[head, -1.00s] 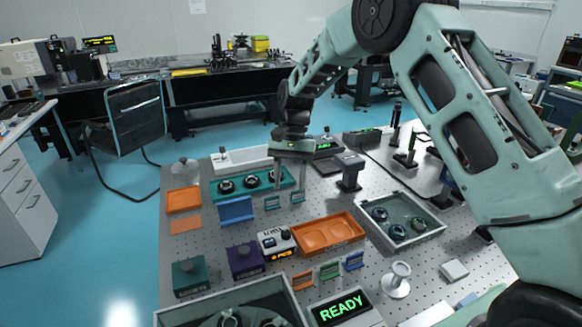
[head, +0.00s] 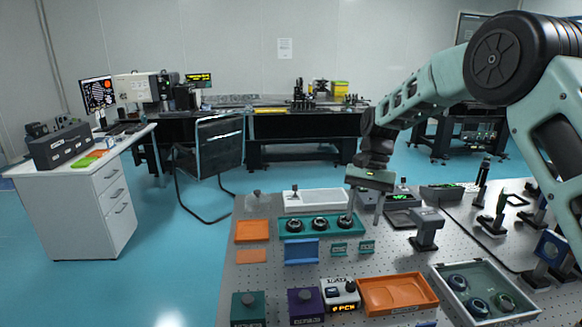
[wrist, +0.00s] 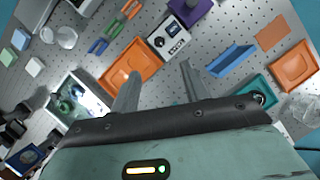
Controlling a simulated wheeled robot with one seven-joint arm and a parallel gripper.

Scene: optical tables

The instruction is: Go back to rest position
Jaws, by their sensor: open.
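My gripper (head: 366,206) is above the perforated optical table (head: 262,283), at the right end of the teal tray (head: 305,236) that holds several dark round parts. In the wrist view my gripper (wrist: 158,82) has its two fingers spread apart with nothing between them. Past the fingertips lie the orange tray (wrist: 118,66) and a small white instrument (wrist: 178,40). My arm reaches in from the right side of the head view.
A grey bin (head: 482,308) with round parts stands at the front right. A post-mounted block (head: 426,232) stands right of my gripper. A blue holder (head: 301,251), orange trays (head: 252,231) and teal and purple boxes (head: 304,304) occupy the left. Open floor (head: 150,240) lies left of the table.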

